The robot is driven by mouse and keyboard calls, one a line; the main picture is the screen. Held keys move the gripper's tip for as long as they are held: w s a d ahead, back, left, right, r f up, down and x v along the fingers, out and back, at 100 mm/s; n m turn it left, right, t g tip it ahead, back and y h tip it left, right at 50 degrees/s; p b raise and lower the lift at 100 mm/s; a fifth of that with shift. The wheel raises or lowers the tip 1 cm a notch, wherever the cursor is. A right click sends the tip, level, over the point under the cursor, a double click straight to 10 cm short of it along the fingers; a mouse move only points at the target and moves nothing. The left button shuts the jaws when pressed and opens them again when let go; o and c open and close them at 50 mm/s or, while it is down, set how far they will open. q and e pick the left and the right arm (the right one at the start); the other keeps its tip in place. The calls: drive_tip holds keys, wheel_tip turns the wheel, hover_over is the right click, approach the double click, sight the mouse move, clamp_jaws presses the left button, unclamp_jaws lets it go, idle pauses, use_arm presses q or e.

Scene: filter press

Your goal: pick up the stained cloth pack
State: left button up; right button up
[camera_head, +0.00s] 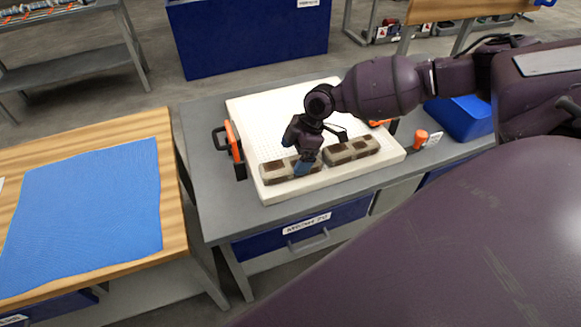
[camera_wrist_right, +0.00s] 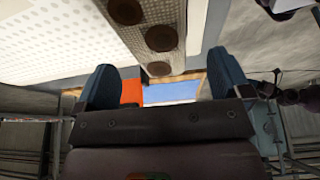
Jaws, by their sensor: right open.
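A pale, brown-stained cloth pack lies on the white gridded plate (camera_head: 240,115) in the head view. One stained stretch (camera_head: 274,172) shows left of my right gripper (camera_head: 306,163) and another (camera_head: 352,151) right of it. The gripper hides the place between, so I cannot tell if they are one pack or two. In the wrist view a pale pack with dark round stains (camera_wrist_right: 160,12) runs toward the space between the fingers of my right gripper (camera_wrist_right: 165,82). The gripper is open, with nothing visibly clamped. Contact is unclear. My left gripper is out of view.
The plate lies on a grey bench (camera_head: 205,205), with an orange and black handle (camera_head: 234,143) on its left. A blue bin (camera_head: 462,117) and an orange knob (camera_head: 421,137) are to the right. A wooden table with a blue mat (camera_head: 85,205) stands left, across a narrow gap.

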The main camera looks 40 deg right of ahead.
sight(290, 163)
drive_tip(key=shift+x, duration=1.9)
drive_tip(key=shift+w+d, duration=0.1)
drive_tip(key=shift+d, duration=0.05)
drive_tip(key=shift+c, duration=0.2)
drive_tip(key=c, duration=1)
